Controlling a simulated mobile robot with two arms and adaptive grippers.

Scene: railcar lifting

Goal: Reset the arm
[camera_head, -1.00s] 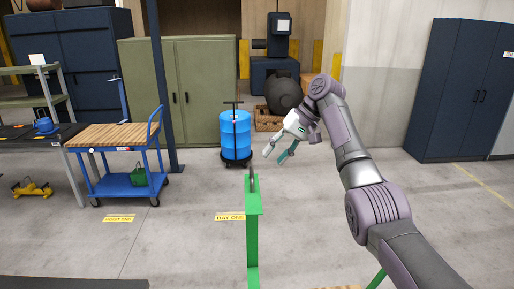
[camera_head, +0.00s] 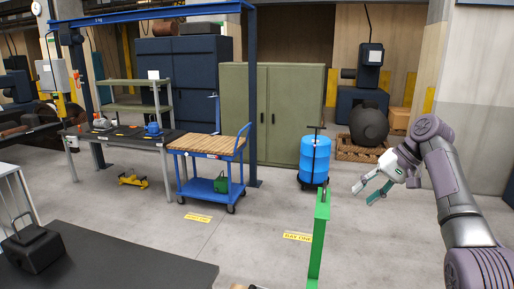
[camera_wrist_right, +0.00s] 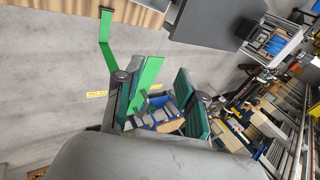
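My right arm reaches in from the right edge of the head view, bent at a raised elbow. Its right gripper (camera_head: 363,196) hangs in the air to the right of a green stand (camera_head: 320,230). The gripper's two fingers are spread apart with nothing between them. In the right wrist view, the dark green fingers of the right gripper (camera_wrist_right: 163,92) stand apart, and green metalwork (camera_wrist_right: 150,70) shows behind them. My left arm and left gripper are not in view.
A blue cart (camera_head: 207,190) with a wooden top stands beside a workbench (camera_head: 130,134). A blue drum (camera_head: 314,158) stands behind the green stand. A dark table (camera_head: 110,262) with a black block (camera_head: 34,249) fills the near left. Open floor lies between the table and the cart.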

